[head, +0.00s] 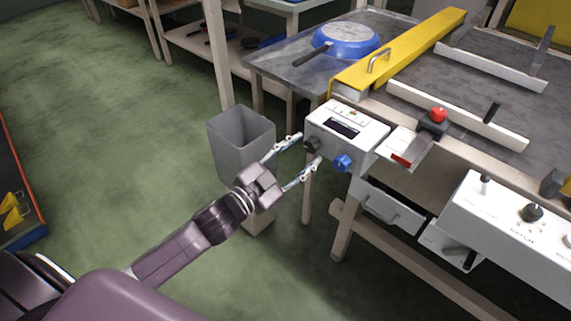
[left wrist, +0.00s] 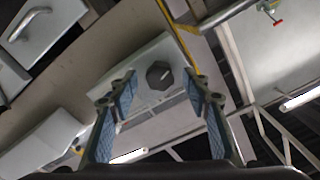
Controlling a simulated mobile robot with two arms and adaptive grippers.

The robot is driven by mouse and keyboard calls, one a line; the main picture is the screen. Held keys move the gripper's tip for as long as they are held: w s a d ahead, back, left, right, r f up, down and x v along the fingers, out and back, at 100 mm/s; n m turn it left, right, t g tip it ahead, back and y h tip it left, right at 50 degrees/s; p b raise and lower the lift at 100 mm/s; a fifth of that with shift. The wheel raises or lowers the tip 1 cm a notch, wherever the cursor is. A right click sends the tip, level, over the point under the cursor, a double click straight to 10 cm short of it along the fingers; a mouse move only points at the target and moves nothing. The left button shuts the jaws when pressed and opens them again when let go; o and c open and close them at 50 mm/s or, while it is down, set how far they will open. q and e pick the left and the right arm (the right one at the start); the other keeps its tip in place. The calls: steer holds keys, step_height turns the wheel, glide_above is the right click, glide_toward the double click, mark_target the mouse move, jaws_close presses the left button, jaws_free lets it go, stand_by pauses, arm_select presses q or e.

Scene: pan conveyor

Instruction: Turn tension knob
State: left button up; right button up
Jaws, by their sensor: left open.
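A white control box (head: 347,128) with a small dark display is fixed at the table's near left corner. A dark knob (head: 311,146) sits on its front face, with a blue knob (head: 343,163) to its right. I cannot read which one is labelled tension. My left gripper (head: 308,149) is open in front of the box, its two fingers on either side of the dark knob. In the left wrist view the dark faceted knob (left wrist: 159,75), with a pale pointer line, shows between the open fingertips. I see no clear contact. My right gripper is out of view.
A grey bin (head: 240,140) stands on the floor behind my left gripper. A red button (head: 438,115) is on the table edge right of the box. A white panel with knobs (head: 510,225) is at lower right. A blue pan (head: 346,38) lies on the table.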

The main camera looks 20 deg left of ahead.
arm_select(q)
steer(key=v, duration=1.1)
steer(key=shift+s, duration=0.2)
